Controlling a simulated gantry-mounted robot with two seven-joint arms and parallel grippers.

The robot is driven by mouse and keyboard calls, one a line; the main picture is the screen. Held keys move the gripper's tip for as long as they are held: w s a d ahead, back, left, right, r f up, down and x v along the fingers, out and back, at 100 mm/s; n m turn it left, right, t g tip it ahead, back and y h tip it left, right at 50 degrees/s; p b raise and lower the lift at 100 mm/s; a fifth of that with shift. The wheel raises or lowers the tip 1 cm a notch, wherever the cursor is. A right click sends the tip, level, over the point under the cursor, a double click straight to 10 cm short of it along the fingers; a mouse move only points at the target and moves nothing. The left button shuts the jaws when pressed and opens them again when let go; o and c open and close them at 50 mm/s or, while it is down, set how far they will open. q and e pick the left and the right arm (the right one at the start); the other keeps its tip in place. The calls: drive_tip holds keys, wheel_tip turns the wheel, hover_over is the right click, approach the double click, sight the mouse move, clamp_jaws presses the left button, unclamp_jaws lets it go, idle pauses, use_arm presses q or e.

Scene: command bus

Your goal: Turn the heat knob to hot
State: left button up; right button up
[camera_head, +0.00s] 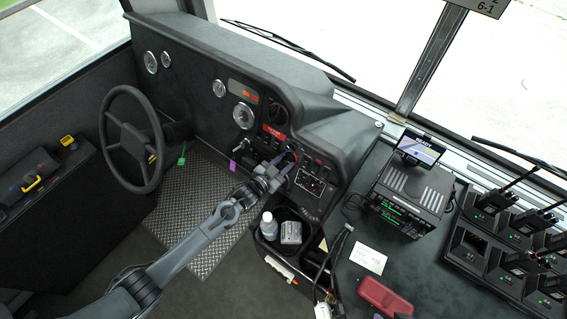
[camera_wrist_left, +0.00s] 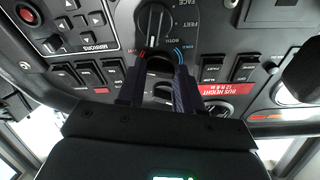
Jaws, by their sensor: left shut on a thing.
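The heat knob (camera_wrist_left: 160,66) is on the dark dashboard panel, with a red arc on one side of it and a blue arc on the other. My left gripper (camera_head: 286,162) reaches the panel, and its two fingers (camera_wrist_left: 159,84) are shut on the heat knob, one on each side. The fingers hide most of the knob, so I cannot tell where it points. A second knob (camera_wrist_left: 153,21), marked with FACE, FEET and BOTH, is beside it and is not touched. My right gripper is not in view.
The steering wheel (camera_head: 104,143) is at the left. A cup tray with a bottle (camera_head: 268,226) is below the arm. A radio unit (camera_head: 411,192) stands at the right.

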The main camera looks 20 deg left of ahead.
use_arm(q)
drive_tip(key=o, duration=0.8)
drive_tip(key=shift+c, duration=0.2)
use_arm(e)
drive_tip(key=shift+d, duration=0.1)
use_arm(q)
drive_tip(key=shift+s, duration=0.1)
drive_tip(key=shift+s+a, duration=0.1)
drive_tip(key=shift+s, duration=0.1)
use_arm(e)
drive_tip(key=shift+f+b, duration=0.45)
drive_tip(key=shift+b, duration=0.05)
use_arm(q)
drive_tip(key=v, duration=1)
drive_tip(key=shift+r, duration=0.15)
